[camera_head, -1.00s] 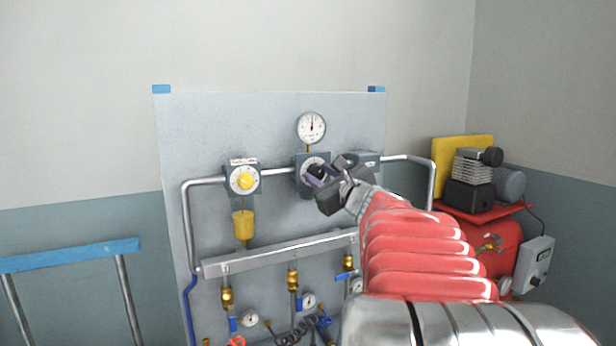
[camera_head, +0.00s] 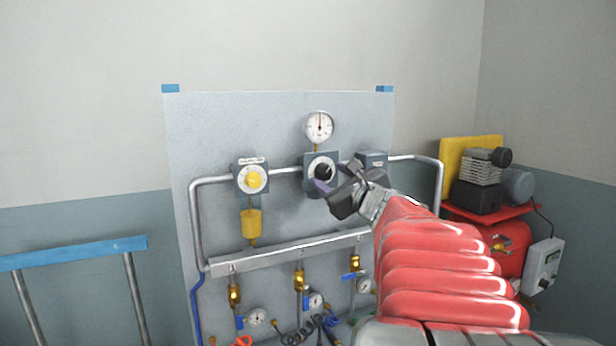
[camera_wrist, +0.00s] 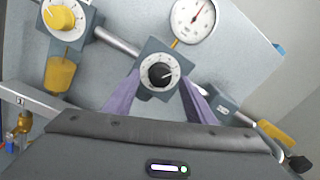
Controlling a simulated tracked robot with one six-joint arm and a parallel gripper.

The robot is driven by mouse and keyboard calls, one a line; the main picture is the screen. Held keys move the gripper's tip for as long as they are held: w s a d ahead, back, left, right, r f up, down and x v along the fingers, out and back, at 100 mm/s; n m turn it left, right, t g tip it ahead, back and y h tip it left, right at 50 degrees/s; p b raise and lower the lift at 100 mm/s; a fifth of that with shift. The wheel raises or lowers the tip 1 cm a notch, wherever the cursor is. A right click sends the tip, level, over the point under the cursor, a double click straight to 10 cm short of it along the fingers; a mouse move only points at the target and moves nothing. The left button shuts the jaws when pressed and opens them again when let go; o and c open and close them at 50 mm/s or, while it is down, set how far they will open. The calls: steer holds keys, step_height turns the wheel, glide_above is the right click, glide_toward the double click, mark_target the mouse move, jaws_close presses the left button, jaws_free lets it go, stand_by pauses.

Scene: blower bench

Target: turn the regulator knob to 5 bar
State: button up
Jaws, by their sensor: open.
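The regulator knob (camera_head: 323,172) is black, on a white dial in a grey square housing on the panel. In the wrist view the knob (camera_wrist: 160,75) lies ahead of my gripper (camera_wrist: 158,100), between the two purple fingers in the picture. The fingers are open, and there seems to be a gap before the knob. In the head view my gripper (camera_head: 337,182) is just right of and below the knob. A round white pressure gauge (camera_head: 320,127) sits above the regulator; it also shows in the wrist view (camera_wrist: 194,21). Its needle points roughly upward in the head view; its figures are too small to read.
A yellow knob (camera_head: 254,180) on a similar dial is to the left, with a yellow bowl (camera_head: 251,224) below. A grey box (camera_head: 373,160) is right of the regulator. Pipes, a manifold (camera_head: 290,251) and valves lie lower. A red compressor (camera_head: 495,235) stands at right.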

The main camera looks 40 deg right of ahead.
steer(key=v, duration=1.1)
steer(key=shift+s, duration=0.25)
steer(key=shift+a, duration=0.15)
steer(key=w+a+f+n+g+y, duration=0.3)
steer(key=w+a+f+n+y, duration=0.2)
steer(key=w+a+f+n, duration=0.5)
steer(key=a+f+n+g+y, duration=0.35)
steer(key=a+n, duration=0.45)
steer(key=a, duration=0.8)
steer(key=s+a+f+n+g+h, duration=0.1)
steer(key=s+a+f+n+g, duration=0.1)
steer(key=s+a+f+n, duration=0.3)
steer(key=s+a+f+n+g+h, duration=0.1)
steer(key=s+a+f+n+g, duration=0.2)
steer(key=s+a+f+n, duration=0.3)
steer(key=s+f+n, duration=0.3)
steer(key=s+n, duration=0.3)
steer(key=shift+s, duration=0.35)
steer(key=shift+d, duration=0.1)
